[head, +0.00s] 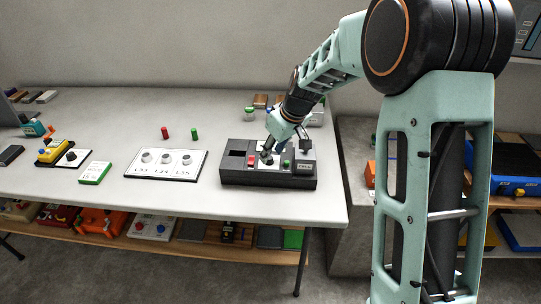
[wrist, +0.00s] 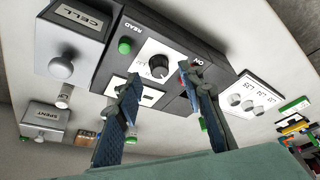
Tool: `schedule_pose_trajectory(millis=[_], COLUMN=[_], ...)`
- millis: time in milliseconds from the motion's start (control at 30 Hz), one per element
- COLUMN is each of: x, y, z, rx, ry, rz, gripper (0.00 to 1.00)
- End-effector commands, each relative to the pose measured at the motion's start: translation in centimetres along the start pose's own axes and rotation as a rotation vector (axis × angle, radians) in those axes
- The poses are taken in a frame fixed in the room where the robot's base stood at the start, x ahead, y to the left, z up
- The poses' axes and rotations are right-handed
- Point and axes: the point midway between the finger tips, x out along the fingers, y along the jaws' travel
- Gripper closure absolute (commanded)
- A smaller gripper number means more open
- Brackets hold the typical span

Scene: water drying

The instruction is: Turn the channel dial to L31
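The channel dial (wrist: 158,66) is a black round knob on a white plate, set in the dark grey device (head: 235,176). The plate's markings are too small to read, so I cannot tell its setting. My gripper (wrist: 158,73) is open in the wrist view, its two blue-black fingers spread with the dial showing in the gap between their tips. I see no clear contact with the knob. In the head view my gripper (head: 283,146) is low over the right half of the device and partly hides the plate and dial.
The device carries a green button (wrist: 125,46) by the word READ. A grey CELL box (wrist: 88,20) and a SPENT box (wrist: 45,112) stand nearby. A white board (head: 140,168) with three knobs lies left of the device. Bare tabletop (head: 110,120) lies behind it.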

Motion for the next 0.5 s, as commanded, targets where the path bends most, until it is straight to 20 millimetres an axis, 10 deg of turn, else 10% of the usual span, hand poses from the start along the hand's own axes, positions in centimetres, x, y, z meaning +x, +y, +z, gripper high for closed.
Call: schedule_pose_trajectory(millis=[500], x=[2.4], y=[0.0], z=[-0.1], rx=[0.001], ry=[0.001], rz=[0.001], gripper=[0.64])
